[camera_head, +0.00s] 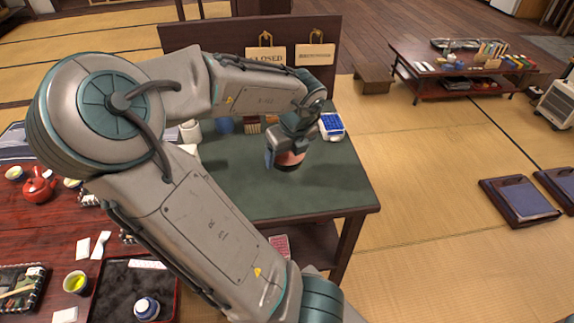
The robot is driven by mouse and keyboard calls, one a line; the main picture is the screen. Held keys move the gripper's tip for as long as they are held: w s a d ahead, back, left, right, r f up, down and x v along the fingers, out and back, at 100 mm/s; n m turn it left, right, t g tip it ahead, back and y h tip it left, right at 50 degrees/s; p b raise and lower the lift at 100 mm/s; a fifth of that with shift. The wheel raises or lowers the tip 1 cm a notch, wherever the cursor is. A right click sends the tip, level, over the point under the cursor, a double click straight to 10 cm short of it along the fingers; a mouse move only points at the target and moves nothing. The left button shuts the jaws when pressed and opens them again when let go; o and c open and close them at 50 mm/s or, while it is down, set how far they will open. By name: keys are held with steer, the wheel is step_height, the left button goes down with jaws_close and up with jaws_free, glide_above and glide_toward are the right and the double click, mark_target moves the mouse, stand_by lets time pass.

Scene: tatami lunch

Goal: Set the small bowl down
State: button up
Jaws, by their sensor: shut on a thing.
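My gripper (283,152) is over the green-topped counter (325,186), pointing down. It is shut on the small bowl (290,161), which shows as a dark and reddish round shape below the fingers. The fingers and wrist hide part of the bowl. I cannot tell whether its base touches the counter top or hangs just above it.
A blue and white calculator-like device (332,126) lies just behind my gripper. A white cup (190,131) and a blue item (225,125) stand further left. The counter is clear in front and to the right. A red table (62,225) with dishes is at left.

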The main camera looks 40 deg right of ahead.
mark_target(288, 161)
steer(key=shift+w+d+f, duration=0.2)
steer(key=shift+f, duration=0.1)
steer(key=shift+f+b, duration=0.3)
steer(key=shift+f, duration=1.6)
steer(key=shift+f+b, duration=0.2)
steer(key=shift+b, duration=0.1)
steer(key=o, duration=1)
steer(key=shift+r, duration=0.15)
steer(key=shift+r+p, duration=0.2)
steer(key=shift+p, duration=0.2)
steer(key=p+v, duration=0.2)
steer(key=v, duration=0.9)
steer(key=shift+r, duration=0.35)
steer(key=shift+s, duration=0.1)
